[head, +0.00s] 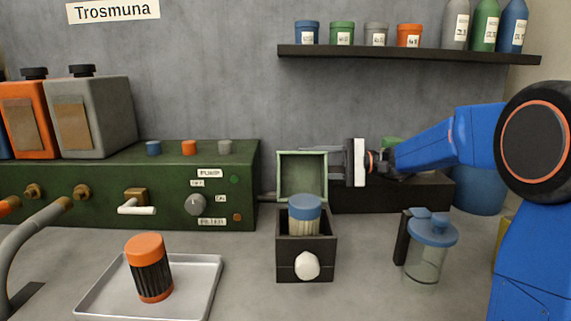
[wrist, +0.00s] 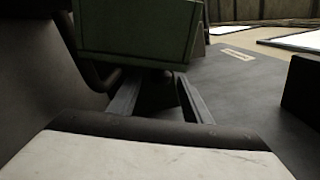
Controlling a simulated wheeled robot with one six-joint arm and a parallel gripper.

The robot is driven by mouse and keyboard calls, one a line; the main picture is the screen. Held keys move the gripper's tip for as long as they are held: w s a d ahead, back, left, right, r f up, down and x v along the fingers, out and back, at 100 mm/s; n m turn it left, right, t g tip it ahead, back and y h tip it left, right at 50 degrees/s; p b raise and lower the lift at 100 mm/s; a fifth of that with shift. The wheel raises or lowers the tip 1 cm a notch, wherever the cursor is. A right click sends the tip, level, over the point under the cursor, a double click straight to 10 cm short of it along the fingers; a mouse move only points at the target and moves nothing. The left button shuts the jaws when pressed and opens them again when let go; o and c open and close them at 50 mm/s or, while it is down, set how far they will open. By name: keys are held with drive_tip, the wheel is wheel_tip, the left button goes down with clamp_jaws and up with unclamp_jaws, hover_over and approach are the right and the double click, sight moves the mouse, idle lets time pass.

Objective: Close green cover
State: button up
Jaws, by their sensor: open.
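The green cover (head: 302,155) stands upright and open at the back of a small dark box (head: 290,257) with a white knob (head: 307,265). A jar with a blue lid (head: 305,208) stands in the box. My gripper (head: 318,158) points left at the cover's right side, near its upper half. Its jaws are open. In the wrist view the green panel (wrist: 135,38), seemingly the cover, is just beyond the open fingers (wrist: 158,92). I cannot tell whether they touch it, as part of the fingers is hidden.
An orange-lidded jar (head: 149,268) stands on a metal tray (head: 88,298) at front left. A clear blue-lidded jug (head: 428,255) stands right of the box. A green pump unit (head: 100,190) is at left. A shelf (head: 400,53) hangs above my arm.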

sight(285, 163)
drive_tip(key=a, duration=0.7)
clamp_jaws()
